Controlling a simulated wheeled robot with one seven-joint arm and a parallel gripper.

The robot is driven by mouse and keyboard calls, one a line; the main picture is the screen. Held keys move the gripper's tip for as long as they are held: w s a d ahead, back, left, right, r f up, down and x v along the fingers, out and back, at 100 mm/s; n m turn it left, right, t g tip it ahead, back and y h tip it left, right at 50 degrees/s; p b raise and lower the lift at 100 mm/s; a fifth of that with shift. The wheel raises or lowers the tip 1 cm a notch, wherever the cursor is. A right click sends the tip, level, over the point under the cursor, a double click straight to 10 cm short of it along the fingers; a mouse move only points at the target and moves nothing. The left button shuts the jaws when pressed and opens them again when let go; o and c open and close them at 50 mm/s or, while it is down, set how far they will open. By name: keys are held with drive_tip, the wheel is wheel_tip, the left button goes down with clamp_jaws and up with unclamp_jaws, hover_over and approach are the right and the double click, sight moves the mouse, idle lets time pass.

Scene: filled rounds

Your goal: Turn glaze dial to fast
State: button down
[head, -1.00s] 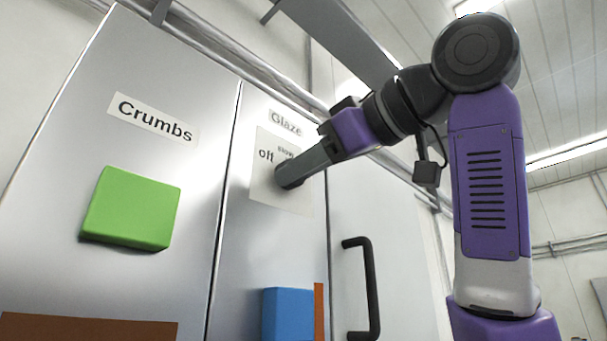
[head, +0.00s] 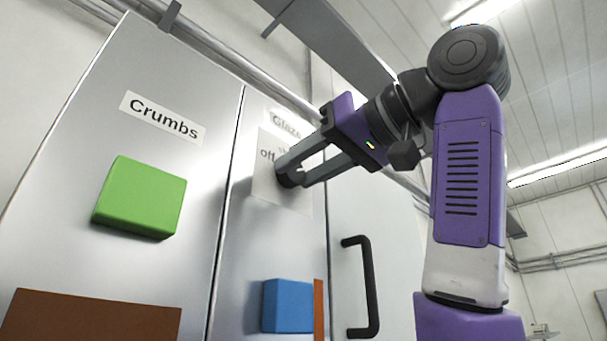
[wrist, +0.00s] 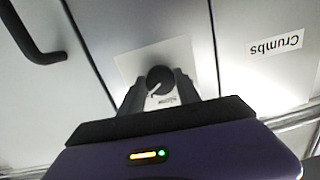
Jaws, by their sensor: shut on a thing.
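The glaze dial (wrist: 160,79) is a dark round knob on a pale plate (wrist: 131,65) on the metal cabinet. My gripper (head: 289,176) is shut on the dial, with one finger on either side. In the wrist view, which is upside down, the dial's light pointer mark points to the lower left, a little left of the word "slow" (wrist: 167,100). In the head view the word "off" (head: 267,154) shows left of the dial, and my fingers hide most of the dial. I cannot make out a "fast" mark.
Left of the dial is a panel with a "Crumbs" label (head: 164,118) and a green block (head: 139,197). A blue block (head: 288,306) is below the dial. A black door handle (head: 369,287) stands out at lower right, and it also shows in the wrist view (wrist: 33,40).

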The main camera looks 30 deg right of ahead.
drive_tip(key=shift+f, duration=0.15)
drive_tip(key=c, duration=0.9)
unclamp_jaws()
drive_tip(key=shift+o, duration=0.2)
drive_tip(key=shift+s, duration=0.1)
drive_tip(key=b+v, duration=0.3)
drive_tip(key=v, duration=0.4)
drive_tip(key=shift+s, duration=0.25)
drive_tip(key=shift+d, duration=0.15)
